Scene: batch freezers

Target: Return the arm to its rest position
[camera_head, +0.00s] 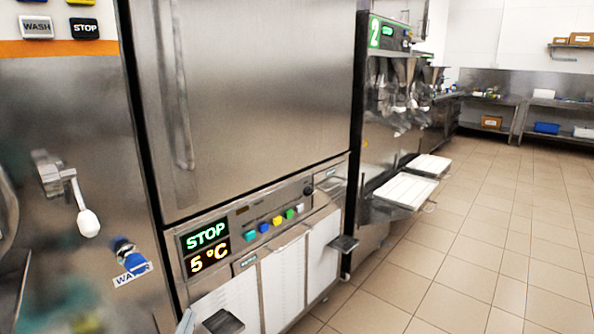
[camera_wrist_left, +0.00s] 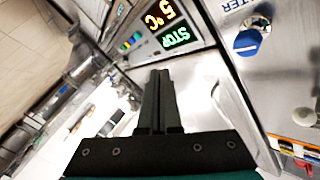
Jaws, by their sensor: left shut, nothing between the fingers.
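My left gripper (camera_wrist_left: 159,76) shows in the left wrist view, its two dark fingers together with nothing between them. It points toward the steel machine front, below the lit display reading STOP and 5 °C (camera_wrist_left: 168,25) and beside the blue water knob (camera_wrist_left: 247,41). The display also shows in the head view (camera_head: 207,247), as does the knob (camera_head: 132,259) at lower left. In the head view I cannot clearly make out my left gripper. My right gripper is in neither view.
A tall steel cabinet (camera_head: 255,90) and a lever with a white knob (camera_head: 88,222) stand close on the left. White trays (camera_head: 405,190) jut out from the machine marked 2. The tiled floor (camera_head: 480,230) on the right is clear.

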